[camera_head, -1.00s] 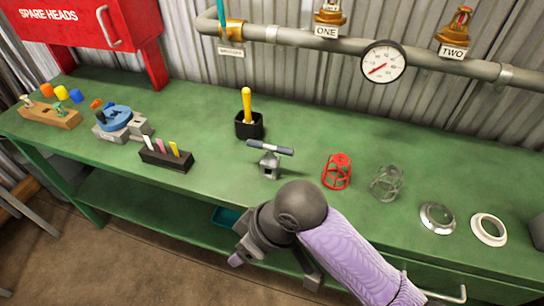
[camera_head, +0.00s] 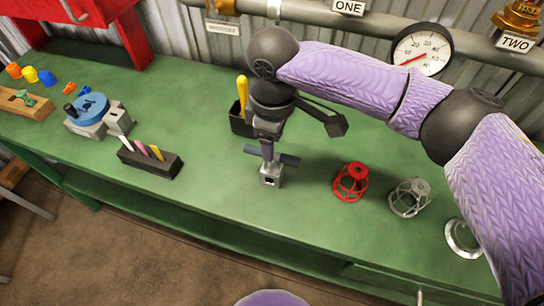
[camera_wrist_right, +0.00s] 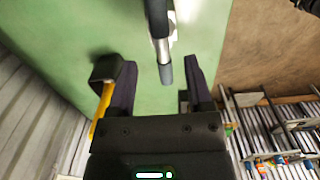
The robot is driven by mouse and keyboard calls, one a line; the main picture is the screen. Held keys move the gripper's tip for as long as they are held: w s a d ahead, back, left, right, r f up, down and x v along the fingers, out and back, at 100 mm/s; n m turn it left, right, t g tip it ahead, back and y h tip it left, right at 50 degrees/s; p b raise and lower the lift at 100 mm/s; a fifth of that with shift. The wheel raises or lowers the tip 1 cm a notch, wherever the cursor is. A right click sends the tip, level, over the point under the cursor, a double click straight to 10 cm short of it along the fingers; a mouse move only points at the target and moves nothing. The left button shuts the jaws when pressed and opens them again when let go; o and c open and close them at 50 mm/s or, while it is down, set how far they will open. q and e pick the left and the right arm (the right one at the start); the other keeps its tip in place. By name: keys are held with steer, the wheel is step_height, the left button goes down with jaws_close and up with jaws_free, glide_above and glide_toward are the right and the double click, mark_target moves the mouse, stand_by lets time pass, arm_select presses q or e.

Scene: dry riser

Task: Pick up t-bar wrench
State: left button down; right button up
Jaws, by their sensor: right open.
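The t-bar wrench (camera_head: 288,160) has a dark grey crossbar and stands in a small grey metal block (camera_head: 271,179) on the green bench. My right gripper (camera_head: 267,142) is just above the bar in the head view and covers part of it. In the right wrist view, the wrench's bar (camera_wrist_right: 164,65) shows between the two spread fingers of my right gripper (camera_wrist_right: 160,66), with its rounded end towards the palm. The fingers are apart, and I see no clear contact. My left gripper is not in view.
A black holder with a yellow handle (camera_head: 242,90) stands close behind my right gripper. A red cage (camera_head: 350,182) and a grey cage (camera_head: 409,198) are to the right. A black rack with pens (camera_head: 150,160) is to the left. Bare bench lies between.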

mark_target(272, 167)
step_height(272, 167, down, 6)
steer(key=b, duration=0.2)
steer(key=shift+s+a+f+b, duration=0.1)
steer(key=shift+s+f+b, duration=0.1)
steer(key=shift+b, duration=0.1)
steer(key=shift+r, duration=0.1)
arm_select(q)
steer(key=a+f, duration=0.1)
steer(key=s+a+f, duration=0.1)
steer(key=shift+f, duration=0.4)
arm_select(e)
jaws_close()
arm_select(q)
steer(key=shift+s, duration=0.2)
arm_select(e)
steer(key=shift+w, duration=0.1)
